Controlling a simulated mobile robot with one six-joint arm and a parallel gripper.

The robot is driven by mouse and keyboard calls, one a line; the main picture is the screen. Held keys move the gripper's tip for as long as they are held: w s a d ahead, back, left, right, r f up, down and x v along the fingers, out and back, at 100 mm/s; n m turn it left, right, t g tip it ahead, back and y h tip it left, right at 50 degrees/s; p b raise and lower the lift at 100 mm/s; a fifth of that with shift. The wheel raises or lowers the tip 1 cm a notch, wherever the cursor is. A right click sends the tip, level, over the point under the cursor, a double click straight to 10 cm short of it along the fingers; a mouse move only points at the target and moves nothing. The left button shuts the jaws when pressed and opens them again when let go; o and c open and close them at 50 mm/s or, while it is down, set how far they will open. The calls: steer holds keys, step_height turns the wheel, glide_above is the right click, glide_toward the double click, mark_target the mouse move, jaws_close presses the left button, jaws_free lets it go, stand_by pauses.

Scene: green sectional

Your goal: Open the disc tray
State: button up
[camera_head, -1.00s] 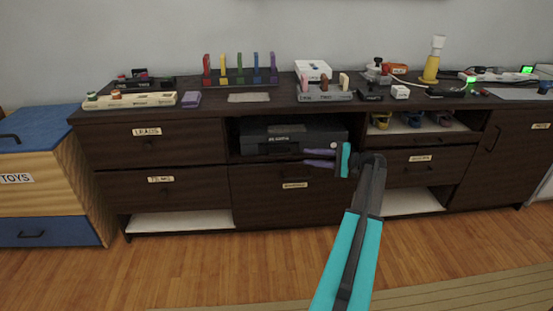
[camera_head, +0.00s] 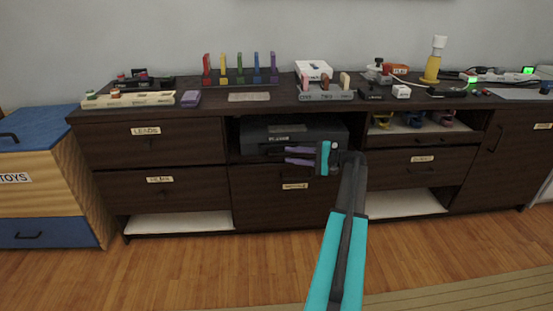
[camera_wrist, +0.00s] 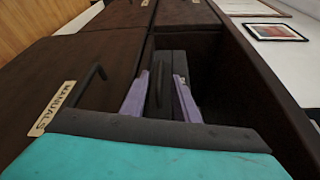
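The black disc player (camera_head: 290,132) sits in the open middle bay of the dark cabinet. A light marking shows on its front in the head view. I cannot make out a separate tray edge or whether the tray is out. My gripper (camera_head: 288,155), with two purple fingers, is at the lower part of the player's front, pointing left. In the wrist view the gripper (camera_wrist: 163,80) has its fingers apart, with the dark player front (camera_wrist: 177,62) beyond and between them. I cannot tell whether they touch it. The wrist hides part of the bay's right side.
The manuals drawer (camera_head: 275,205) with its handle is just below the bay. The cabinet top (camera_head: 215,112) holds several small items. Colored objects stand on the shelf to the right (camera_head: 400,128). The wooden floor in front (camera_head: 200,270) is clear.

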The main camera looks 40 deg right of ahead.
mark_target(282, 154)
steer(key=shift+b+x, duration=0.8)
steer(key=shift+x, duration=2.2)
jaws_close()
